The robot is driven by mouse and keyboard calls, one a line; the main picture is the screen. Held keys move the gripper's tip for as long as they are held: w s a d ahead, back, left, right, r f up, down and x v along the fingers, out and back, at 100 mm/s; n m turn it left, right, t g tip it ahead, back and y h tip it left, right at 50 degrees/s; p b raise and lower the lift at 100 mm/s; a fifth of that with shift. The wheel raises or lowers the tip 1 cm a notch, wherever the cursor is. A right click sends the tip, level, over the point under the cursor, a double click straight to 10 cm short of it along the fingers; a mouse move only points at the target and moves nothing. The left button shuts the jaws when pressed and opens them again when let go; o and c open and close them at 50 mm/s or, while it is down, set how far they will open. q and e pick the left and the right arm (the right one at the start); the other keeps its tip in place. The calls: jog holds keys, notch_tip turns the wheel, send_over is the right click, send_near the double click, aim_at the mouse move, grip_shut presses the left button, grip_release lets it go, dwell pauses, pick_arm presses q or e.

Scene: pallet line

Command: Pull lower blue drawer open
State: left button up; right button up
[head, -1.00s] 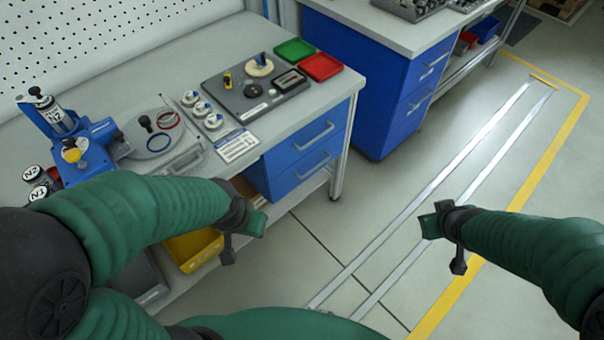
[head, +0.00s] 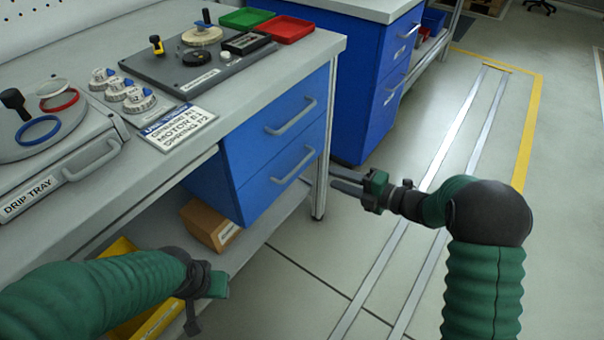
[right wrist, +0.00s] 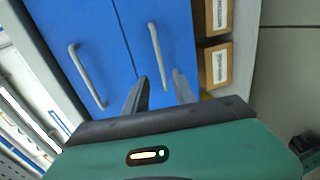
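The lower blue drawer (head: 270,183) is under the bench, its front flush with the upper blue drawer (head: 255,135), so it looks shut. Its grey bar handle (head: 293,166) is free. In the right wrist view the lower handle (right wrist: 155,55) stands just ahead of the fingertips, roughly in line with the gap between them. My right gripper (head: 333,177) is open and empty, right of the drawer front and pointing at it. It also shows in the right wrist view (right wrist: 160,77). My left gripper (head: 207,298) hangs low by the lower shelf; its finger gap is unclear.
A bench leg (head: 319,185) stands close to the right gripper's fingertips. A cardboard box (head: 208,225) and a yellow bin (head: 125,320) sit on the shelf below. A second blue cabinet (head: 350,100) stands behind. The floor right of the drawers is clear.

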jog(key=b+x, duration=0.4)
jog(key=x, duration=0.8)
jog(key=shift+c, duration=0.2)
grip_shut()
jog(key=shift+s+f, duration=0.15)
jog(key=shift+f, duration=0.05)
dwell(0.5)
